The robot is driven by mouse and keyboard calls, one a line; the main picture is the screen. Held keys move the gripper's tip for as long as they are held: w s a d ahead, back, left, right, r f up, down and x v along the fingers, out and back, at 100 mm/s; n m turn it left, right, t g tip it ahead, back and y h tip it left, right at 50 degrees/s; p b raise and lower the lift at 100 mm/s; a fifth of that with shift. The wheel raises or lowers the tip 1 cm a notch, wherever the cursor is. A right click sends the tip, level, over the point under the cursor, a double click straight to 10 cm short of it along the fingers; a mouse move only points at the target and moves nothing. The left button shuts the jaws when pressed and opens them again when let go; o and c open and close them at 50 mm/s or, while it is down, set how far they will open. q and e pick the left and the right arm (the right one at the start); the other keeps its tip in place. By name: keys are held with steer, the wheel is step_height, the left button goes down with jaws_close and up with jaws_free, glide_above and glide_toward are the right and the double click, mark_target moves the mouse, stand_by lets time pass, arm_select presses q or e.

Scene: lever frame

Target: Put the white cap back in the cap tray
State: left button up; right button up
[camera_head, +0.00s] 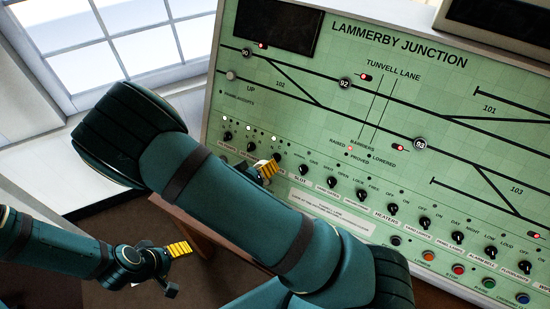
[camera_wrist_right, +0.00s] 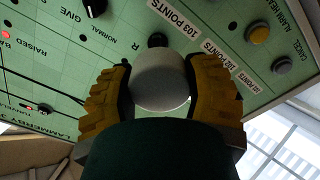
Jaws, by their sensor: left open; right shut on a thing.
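The white cap (camera_wrist_right: 160,80) shows in the right wrist view as a rounded pale piece between the two yellow fingers of my right gripper (camera_wrist_right: 160,88). The gripper is shut on it, in front of the green panel. In the head view only a yellow finger of my right gripper (camera_head: 266,168) shows past my arm, close to the panel; the cap cannot be made out there. My left gripper (camera_head: 177,268) is open and empty at the lower left, away from the panel. I cannot make out the cap tray in either view.
The sloping green signal panel (camera_head: 300,110) fills the right side, with several black knobs (camera_head: 393,209) and coloured push buttons (camera_head: 458,269) along its lower part. A brown wooden edge (camera_head: 190,217) lies below it. A window (camera_head: 100,40) is at the upper left.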

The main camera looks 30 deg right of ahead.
stand_by(0.5)
steer(key=w+n+t+y+b, duration=0.1)
steer(key=w+n+y+b, duration=0.1)
steer(key=w+n+t+y+b, duration=0.2)
steer(key=n, duration=0.1)
steer(key=w+a+f+n+t+y+b, duration=0.1)
steer(key=w+n+t+y+b, duration=0.1)
steer(key=w, duration=0.1)
steer(key=shift+a+n+y, duration=0.1)
steer(key=shift+n+y, duration=0.3)
steer(key=shift+w+a+r+n+t+y+b, duration=0.15)
steer(key=shift+a+n+y+b, duration=0.2)
steer(key=shift+n+y, duration=0.3)
steer(key=shift+s+a+r+n+t+y+b, duration=0.1)
steer(key=shift+a+n+y+b, duration=0.3)
steer(key=shift+n+y, duration=0.2)
steer(key=shift+w+a+r+n+t+y+b, duration=0.15)
steer(key=shift+a+n+y+b, duration=0.2)
steer(key=shift+n+y, duration=0.3)
steer(key=shift+s+f, duration=0.1)
